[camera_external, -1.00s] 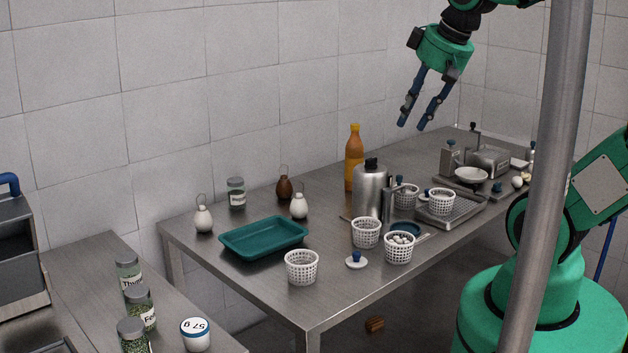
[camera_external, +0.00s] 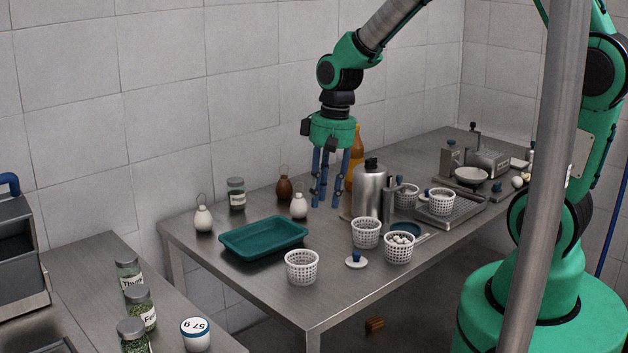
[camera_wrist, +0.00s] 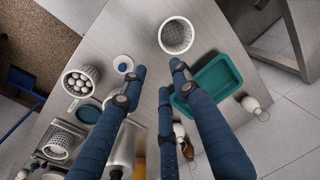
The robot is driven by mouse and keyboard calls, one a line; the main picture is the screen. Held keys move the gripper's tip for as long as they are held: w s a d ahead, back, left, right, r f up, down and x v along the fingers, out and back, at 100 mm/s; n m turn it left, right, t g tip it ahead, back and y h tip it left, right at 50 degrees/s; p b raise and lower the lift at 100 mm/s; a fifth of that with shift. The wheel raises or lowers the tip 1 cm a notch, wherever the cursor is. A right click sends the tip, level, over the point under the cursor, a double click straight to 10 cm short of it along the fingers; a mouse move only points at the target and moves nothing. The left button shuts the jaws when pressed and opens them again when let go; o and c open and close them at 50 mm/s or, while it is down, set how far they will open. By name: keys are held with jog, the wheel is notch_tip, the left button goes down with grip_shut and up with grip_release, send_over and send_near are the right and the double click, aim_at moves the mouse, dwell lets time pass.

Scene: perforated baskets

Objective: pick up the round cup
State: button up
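Several white perforated round cups stand on the steel table; I cannot tell which one the task means. An empty cup (camera_external: 302,268) is at the front left, also in the wrist view (camera_wrist: 176,36). Another cup (camera_external: 366,233) is right of it, in front of the steel flask. A cup filled with white balls (camera_external: 399,249) is near the front edge, also in the wrist view (camera_wrist: 79,80).
A teal tray (camera_external: 264,238) lies left of my gripper. The steel flask (camera_external: 369,190) and orange bottle (camera_external: 356,150) stand right. A blue-knobbed lid (camera_external: 356,261) lies between cups.

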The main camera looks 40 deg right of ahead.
aim_at(301, 270)
jog(key=f, duration=0.2)
jog(key=w+f, duration=0.1)
jog(key=shift+a+f+g, duration=0.3)
jog(key=shift+a, duration=0.1)
jog(key=shift+s, duration=0.1)
jog(key=shift+a+f+b, duration=0.15)
jog(key=shift+f+b, duration=0.1)
jog(key=shift+f, duration=1.15)
jog(key=shift+a+f+b, duration=0.15)
jog(key=shift+f+b, duration=0.05)
jog(key=shift+f, duration=1.25)
jog(key=shift+a+f+b, duration=0.15)
jog(key=shift+f+b, duration=0.1)
jog(key=shift+f, duration=1.15)
jog(key=shift+a+f+b, duration=0.2)
jog(key=shift+f+b, duration=0.15)
jog(key=shift+f, duration=0.95)
jog(key=shift+a+f+b, duration=0.2)
jog(key=shift+f+b, duration=0.1)
jog(key=shift+f, duration=1)
jog(key=shift+c, duration=0.5)
grip_shut()
